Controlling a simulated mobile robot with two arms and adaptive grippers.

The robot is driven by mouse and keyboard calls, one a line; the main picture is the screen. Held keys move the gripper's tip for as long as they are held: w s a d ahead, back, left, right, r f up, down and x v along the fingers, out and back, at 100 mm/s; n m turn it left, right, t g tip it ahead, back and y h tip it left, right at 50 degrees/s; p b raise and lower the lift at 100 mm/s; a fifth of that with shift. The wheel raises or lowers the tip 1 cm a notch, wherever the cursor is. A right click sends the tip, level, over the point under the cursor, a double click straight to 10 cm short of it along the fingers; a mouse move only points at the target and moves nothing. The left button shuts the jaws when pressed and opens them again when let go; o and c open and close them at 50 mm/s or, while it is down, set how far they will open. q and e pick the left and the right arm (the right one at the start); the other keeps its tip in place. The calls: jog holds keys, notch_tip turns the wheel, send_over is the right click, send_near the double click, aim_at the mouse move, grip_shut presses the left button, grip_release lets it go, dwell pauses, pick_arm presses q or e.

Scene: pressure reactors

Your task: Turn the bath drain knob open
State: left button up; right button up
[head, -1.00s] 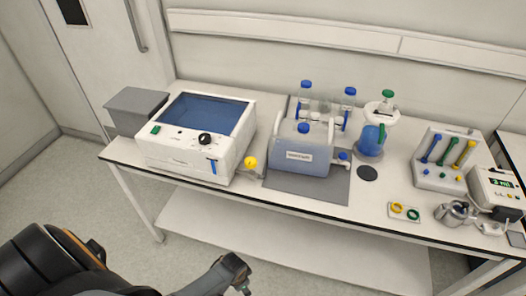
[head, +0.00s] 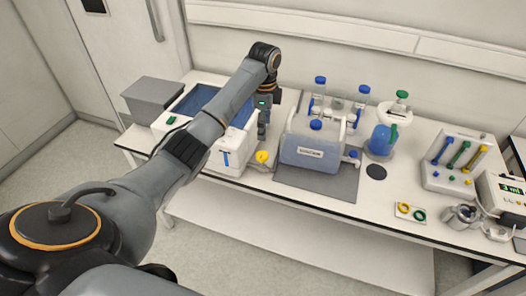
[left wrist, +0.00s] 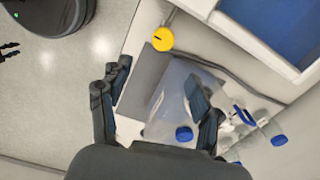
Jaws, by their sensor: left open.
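The bath drain knob is a yellow knob (head: 262,157) low at the right front corner of the white water bath (head: 228,160). In the left wrist view the yellow knob (left wrist: 163,39) shows above the space between my fingers. My left gripper (head: 263,130) points down near the bath's right side, above and apart from the knob. In the left wrist view its fingers (left wrist: 160,85) are spread with nothing held between them.
A clear bluish container (head: 310,152) with a blue cap stands on a grey mat (head: 335,184), right of the knob. Capped bottles (head: 362,118) stand behind it. A grey box (head: 152,97) sits left of the bath. The bench front edge near the knob is clear.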

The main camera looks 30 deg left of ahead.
aim_at(263, 154)
pick_arm(q)
jog(key=f, duration=0.4)
jog(key=f+p, duration=0.1)
jog(key=f, duration=0.3)
jog(key=f+p, duration=0.1)
jog(key=f, duration=0.3)
jog(key=shift+w+a+f, duration=0.2)
jog(key=shift+a+f, duration=0.05)
jog(key=shift+a, duration=0.05)
jog(key=c, duration=1.2)
jog(key=shift+o, duration=0.2)
